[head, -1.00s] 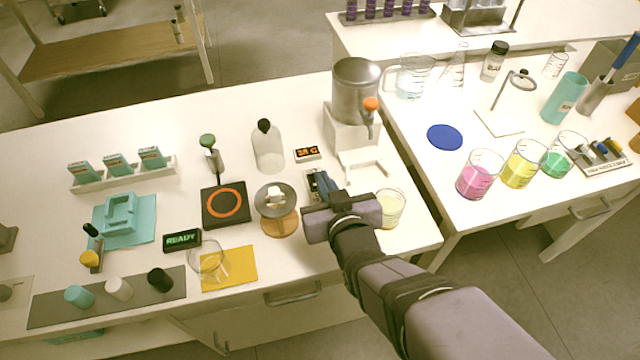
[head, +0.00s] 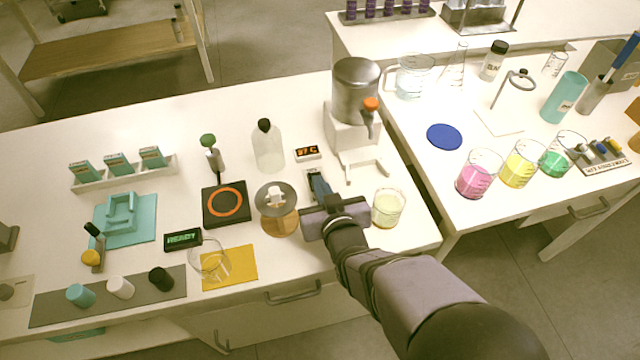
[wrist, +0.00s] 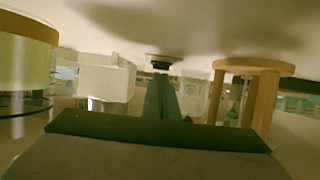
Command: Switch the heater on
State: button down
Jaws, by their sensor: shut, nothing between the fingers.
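My gripper (head: 319,182) is shut and empty, pointing down low over the bench, right of the wooden stand (head: 280,224). In the wrist view, which looks upside down, its fingertips (wrist: 161,76) are at a small black-and-white fitting (wrist: 164,57) on the bench, probably a switch; I cannot tell whether they touch. In the head view the gripper mostly hides this fitting. A small display with orange digits (head: 307,153) lies just behind. A black plate with an orange ring (head: 226,203) sits to the left. No label shows which device is the heater.
A metal tank with an orange-topped tap (head: 357,90) stands behind right. A beaker of pale liquid (head: 388,207) is close on the gripper's right. A clear bottle (head: 268,148) stands behind left. A READY display (head: 183,239) and a glass vessel (head: 209,262) are farther left.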

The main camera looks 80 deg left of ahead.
jog(key=f+y+b, duration=0.1)
jog(key=b, duration=0.3)
jog(key=shift+d+f, duration=0.15)
jog(key=shift+f, duration=0.2)
jog(key=shift+r+p, duration=0.8)
jog(key=shift+r, duration=0.1)
jog(key=r+p, duration=0.1)
jog(key=r, duration=0.1)
jog(key=r+p, duration=0.1)
jog(key=r, duration=0.1)
jog(key=shift+d+p, duration=0.25)
jog(key=shift+p, duration=0.05)
jog(key=d+b, duration=0.1)
jog(key=d, duration=0.7)
jog(key=shift+b, duration=0.35)
jog(key=shift+d, duration=0.95)
